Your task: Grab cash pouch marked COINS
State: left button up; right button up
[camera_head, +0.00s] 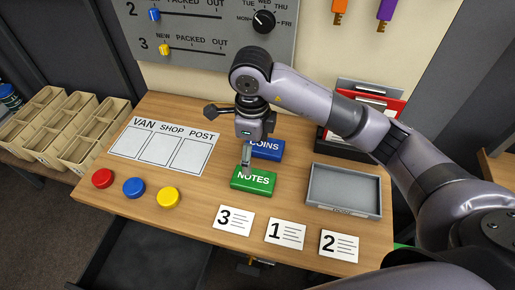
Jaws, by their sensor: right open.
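The blue pouch marked COINS (268,150) lies on the wooden table, partly hidden behind my right gripper. Its first letter is covered. The green pouch marked NOTES (254,180) lies in front of it, nearer the table's front edge. My right gripper (246,167) points down, with its fingers over the back left part of the green pouch and in front of the blue one. It is open and holds nothing that I can see. Whether its fingertips touch the green pouch I cannot tell. My left gripper is not in view.
A grey tray (344,208) stands at the right. Numbered cards, such as card 3 (233,220), lie along the front. Red, blue and yellow buttons (168,197) and a VAN SHOP POST sheet (142,150) are at the left. A file holder (347,150) stands behind my right arm.

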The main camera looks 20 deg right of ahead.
aim_at(273, 150)
jog(key=i+j+z, duration=0.25)
jog(key=j, duration=0.25)
jog(key=j+z, duration=0.2)
jog(key=j, duration=0.35)
jog(key=i+j+z, duration=0.25)
jog(key=j, duration=0.3)
jog(key=k, duration=0.1)
